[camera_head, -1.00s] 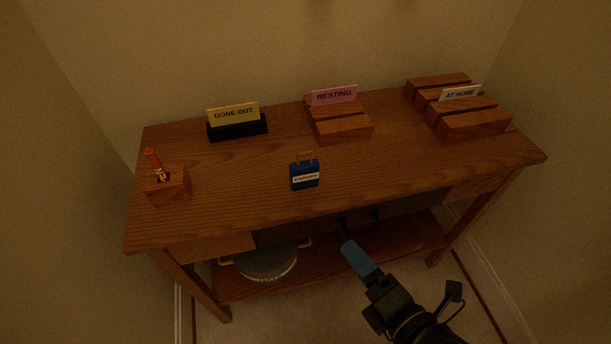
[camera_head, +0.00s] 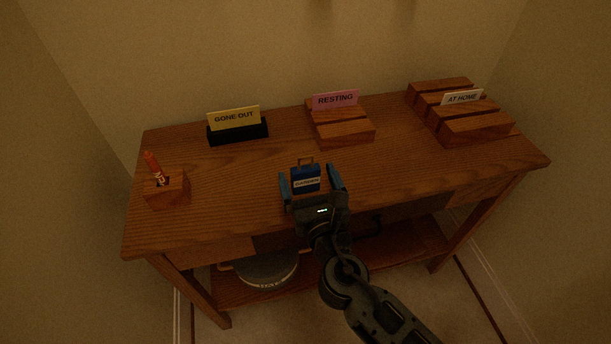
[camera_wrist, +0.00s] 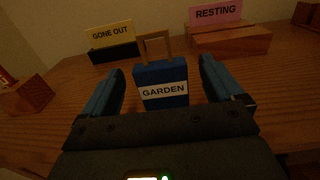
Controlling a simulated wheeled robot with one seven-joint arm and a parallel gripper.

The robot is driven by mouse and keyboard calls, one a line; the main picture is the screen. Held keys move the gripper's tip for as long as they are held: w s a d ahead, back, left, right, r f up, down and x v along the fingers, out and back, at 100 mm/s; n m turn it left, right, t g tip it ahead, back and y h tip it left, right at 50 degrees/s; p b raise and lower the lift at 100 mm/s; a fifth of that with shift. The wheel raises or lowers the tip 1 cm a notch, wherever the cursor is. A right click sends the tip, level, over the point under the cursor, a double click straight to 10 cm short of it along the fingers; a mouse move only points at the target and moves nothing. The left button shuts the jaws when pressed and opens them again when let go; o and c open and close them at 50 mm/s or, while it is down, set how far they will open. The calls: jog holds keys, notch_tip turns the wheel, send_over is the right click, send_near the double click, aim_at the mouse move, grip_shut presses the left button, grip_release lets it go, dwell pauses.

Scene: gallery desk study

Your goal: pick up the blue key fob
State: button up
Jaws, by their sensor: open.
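The blue key fob (camera_head: 305,174) has a white label reading GARDEN and a tan loop on top. It stands upright on the wooden desk (camera_head: 230,180), near the middle of its front part. My gripper (camera_head: 310,174) is open, with one blue finger on each side of the fob and gaps between. In the wrist view the fob (camera_wrist: 161,78) stands between the two fingers (camera_wrist: 160,82). Its lower edge is hidden behind the dark body of my gripper.
Behind the fob are a black holder with a yellow GONE OUT card (camera_head: 235,117), a wooden block with a pink RESTING card (camera_head: 335,99), and slotted blocks with an AT HOME card (camera_head: 462,97). A wooden block with an orange stick (camera_head: 166,188) stands left. A pot (camera_head: 266,270) sits on the lower shelf.

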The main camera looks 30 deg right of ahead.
aim_at(307, 175)
jog(key=x, duration=0.4)
jog(key=shift+w+r, duration=0.1)
jog(key=c, duration=1.1)
